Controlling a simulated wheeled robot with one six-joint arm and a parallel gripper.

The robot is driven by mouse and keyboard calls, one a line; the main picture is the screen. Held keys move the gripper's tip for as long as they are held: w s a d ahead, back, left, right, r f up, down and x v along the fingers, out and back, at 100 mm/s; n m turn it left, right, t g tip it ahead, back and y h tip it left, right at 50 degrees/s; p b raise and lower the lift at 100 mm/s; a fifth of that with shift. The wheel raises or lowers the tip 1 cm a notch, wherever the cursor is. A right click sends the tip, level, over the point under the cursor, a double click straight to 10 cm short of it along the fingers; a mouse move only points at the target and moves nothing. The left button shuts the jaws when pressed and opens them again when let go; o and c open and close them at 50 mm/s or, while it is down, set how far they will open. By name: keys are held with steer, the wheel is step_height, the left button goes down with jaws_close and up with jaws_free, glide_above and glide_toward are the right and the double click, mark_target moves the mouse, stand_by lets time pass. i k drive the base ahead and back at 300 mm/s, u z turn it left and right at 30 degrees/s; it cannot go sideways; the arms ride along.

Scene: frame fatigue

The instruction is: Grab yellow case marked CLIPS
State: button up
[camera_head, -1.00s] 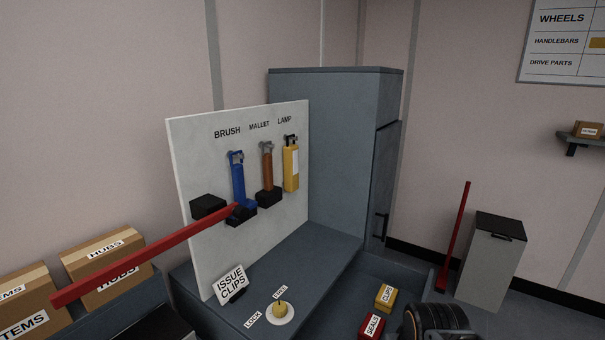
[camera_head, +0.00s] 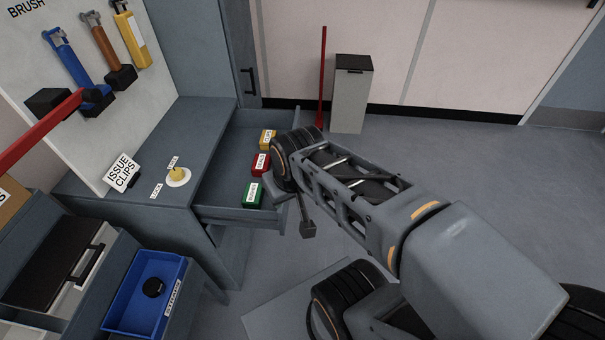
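The yellow case (camera_head: 267,139) lies in an open drawer (camera_head: 222,190), at its far end. Its label is hard to read at this angle; the case is partly behind my arm's wrist. A red case (camera_head: 260,165) and a green case (camera_head: 252,194) lie in the same drawer, nearer to me. My gripper (camera_head: 307,229) is only partly in view, a dark piece hanging below my wrist at the drawer's right side. It is outside the drawer and apart from the yellow case. Its fingertips are too hidden to show whether it is open or shut.
The bench top holds an ISSUE CLIPS sign (camera_head: 122,172) and a yellow knob (camera_head: 177,175). A red bar (camera_head: 40,132) juts from the tool board. A blue tray (camera_head: 146,296) is at lower left. A grey bin (camera_head: 351,98) stands behind; floor on the right is clear.

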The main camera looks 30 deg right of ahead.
mark_target(267, 135)
steer(key=u, duration=0.05)
steer(key=k, duration=0.8)
steer(key=z, duration=0.7)
steer(key=i, duration=1.2)
steer(key=u, duration=0.85)
